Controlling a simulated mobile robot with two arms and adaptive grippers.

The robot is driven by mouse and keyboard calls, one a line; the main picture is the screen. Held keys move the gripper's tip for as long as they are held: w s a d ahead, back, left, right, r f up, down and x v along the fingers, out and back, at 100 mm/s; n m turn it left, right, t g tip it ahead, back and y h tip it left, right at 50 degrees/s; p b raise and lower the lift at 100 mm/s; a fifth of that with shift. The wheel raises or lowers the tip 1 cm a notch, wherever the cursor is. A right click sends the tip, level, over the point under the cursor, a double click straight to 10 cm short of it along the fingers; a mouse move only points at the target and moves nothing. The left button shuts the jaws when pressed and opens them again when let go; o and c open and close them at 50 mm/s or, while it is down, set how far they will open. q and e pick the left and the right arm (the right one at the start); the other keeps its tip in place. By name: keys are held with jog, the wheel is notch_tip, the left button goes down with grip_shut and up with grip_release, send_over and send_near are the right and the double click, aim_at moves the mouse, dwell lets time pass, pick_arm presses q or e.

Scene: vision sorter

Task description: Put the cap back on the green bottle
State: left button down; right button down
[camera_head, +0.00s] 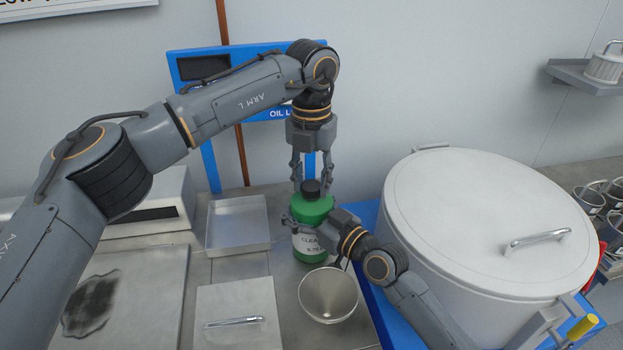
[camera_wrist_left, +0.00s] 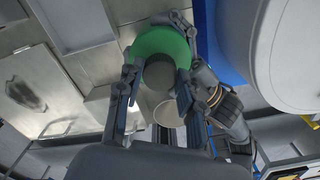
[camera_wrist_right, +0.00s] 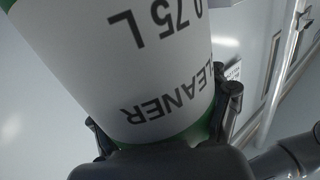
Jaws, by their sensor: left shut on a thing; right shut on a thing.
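The green bottle (camera_head: 313,211) stands upright on the counter, with a white label reading CLEANER, which fills much of the right wrist view (camera_wrist_right: 150,70). My right gripper (camera_head: 296,222) is shut around the bottle's upper body from the right. The dark cap (camera_head: 311,188) is at the top of the bottle, directly over its neck. In the left wrist view the cap (camera_wrist_left: 166,76) lies between the fingers, over the green shoulder (camera_wrist_left: 160,44). My left gripper (camera_head: 311,184) points down from above and is shut on the cap. The neck and any thread are hidden, so I cannot tell whether it is seated.
A metal funnel or bowl (camera_head: 328,295) stands just in front of the bottle. A large lidded white pot (camera_head: 480,215) is close on the right. A shallow metal tray (camera_head: 238,240) and a handled metal lid (camera_head: 237,310) are on the left. A blue-framed stand (camera_head: 187,75) rises behind.

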pick_arm(q)
jog(key=m, duration=0.9)
jog(key=shift+m, duration=0.4)
jog(key=c, duration=0.8)
grip_release()
jog(key=shift+c, duration=0.2)
jog(key=shift+r, duration=2.25)
jog(key=shift+c, duration=0.4)
